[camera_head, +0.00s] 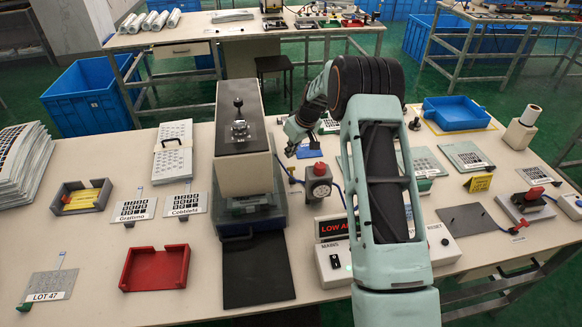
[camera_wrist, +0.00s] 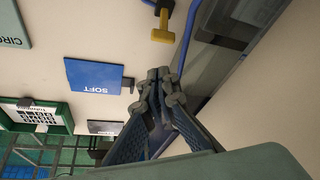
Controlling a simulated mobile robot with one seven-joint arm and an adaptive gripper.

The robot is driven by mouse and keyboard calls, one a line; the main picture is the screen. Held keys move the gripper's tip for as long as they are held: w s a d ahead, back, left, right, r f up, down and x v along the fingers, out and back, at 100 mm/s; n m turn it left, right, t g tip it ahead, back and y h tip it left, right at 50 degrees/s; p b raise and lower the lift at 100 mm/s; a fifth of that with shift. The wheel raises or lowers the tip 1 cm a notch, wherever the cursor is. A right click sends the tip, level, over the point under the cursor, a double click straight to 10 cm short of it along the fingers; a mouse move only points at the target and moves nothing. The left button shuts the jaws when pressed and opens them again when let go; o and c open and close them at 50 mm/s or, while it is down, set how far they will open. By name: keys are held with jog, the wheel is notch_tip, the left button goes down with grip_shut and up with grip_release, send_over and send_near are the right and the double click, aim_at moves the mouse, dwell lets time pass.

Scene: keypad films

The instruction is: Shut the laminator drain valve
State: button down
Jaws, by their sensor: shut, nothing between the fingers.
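The laminator (camera_head: 243,175) is a beige machine with a black top, left of my arm in the head view. In the wrist view a small valve with a yellow T-shaped handle (camera_wrist: 163,36) sits at the top edge, by a blue hose (camera_wrist: 188,45). I cannot tell whether the valve is open or shut. My gripper (camera_head: 290,153) is beside the laminator's right side, pointing down. In the wrist view my gripper (camera_wrist: 164,76) has its fingertips together and empty, just below the yellow handle and apart from it.
A blue SOFT plate (camera_wrist: 97,76) lies left of my fingers in the wrist view.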

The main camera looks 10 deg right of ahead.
jog(key=shift+f+b, duration=1.9)
jog(key=shift+f, duration=0.3)
jog(key=shift+s, duration=0.2)
